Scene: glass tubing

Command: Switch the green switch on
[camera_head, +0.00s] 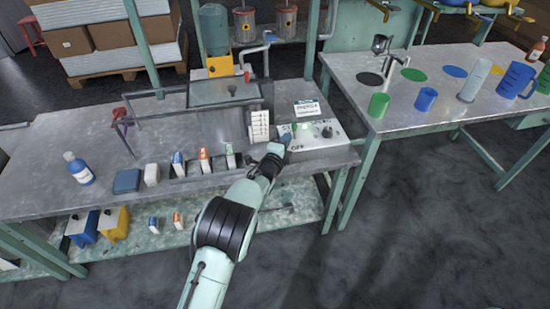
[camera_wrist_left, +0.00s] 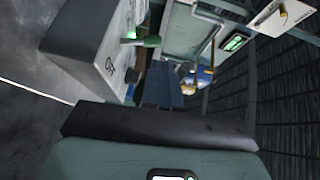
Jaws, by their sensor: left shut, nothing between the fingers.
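A pale control box (camera_head: 322,140) stands on the right part of the left workbench. The green switch (camera_head: 296,127) is a small green spot on its left part. In the left wrist view the switch (camera_wrist_left: 143,41) is a green lever jutting from the box's pale face (camera_wrist_left: 98,45), with a bright green tip. My left gripper (camera_head: 286,139) is shut and empty at the box's front left, close to the switch; contact cannot be told. Its dark blue fingers also show in the left wrist view (camera_wrist_left: 162,84). My right gripper is not in view.
A white labelled card (camera_head: 259,126) stands left of the box, and a sign (camera_head: 306,107) stands behind it. Small coloured cartons (camera_head: 204,158) line the bench's front edge. A blue-labelled bottle (camera_head: 78,168) stands at the left. The right table (camera_head: 400,118) holds cups and jugs.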

